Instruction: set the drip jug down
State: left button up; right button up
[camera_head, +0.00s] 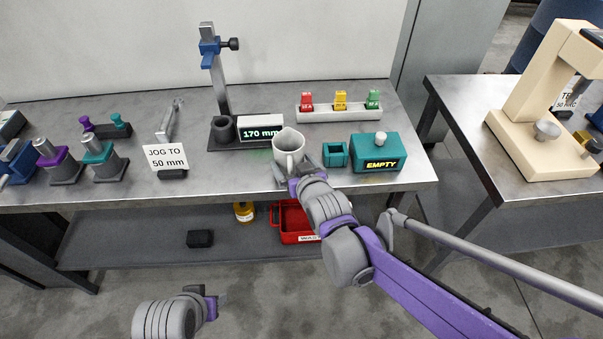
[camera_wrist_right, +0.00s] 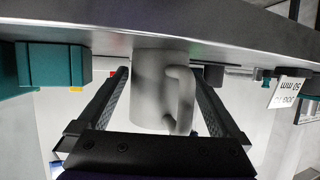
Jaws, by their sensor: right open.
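My right gripper (camera_head: 293,170) is at the jug.
Right of the jug are a small teal open box (camera_head: 335,154) and a teal box marked EMPTY (camera_head: 376,153). Behind are a stand (camera_head: 217,75), the display (camera_head: 261,129) and a rack of coloured tags (camera_head: 338,114). A red bin (camera_head: 297,222) sits on the lower shelf.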

jog(key=p+v, duration=0.2)
jog(key=v, duration=0.8)
jog(key=s+d+f+m+g+h, duration=0.1)
jog(key=s+d+f+g, duration=0.3)
jog(key=s, duration=0.6)
jog(key=s+d+f+m+g+h, duration=0.1)
jog(key=s+d+f+g, duration=0.3)
jog(key=s+d, duration=0.5)
notch_tip(320, 180, down, 3)
jog(key=shift+s+r+m+h, duration=0.15)
jog(key=shift+s+m+h, duration=0.3)
jog(key=shift+h, duration=0.45)
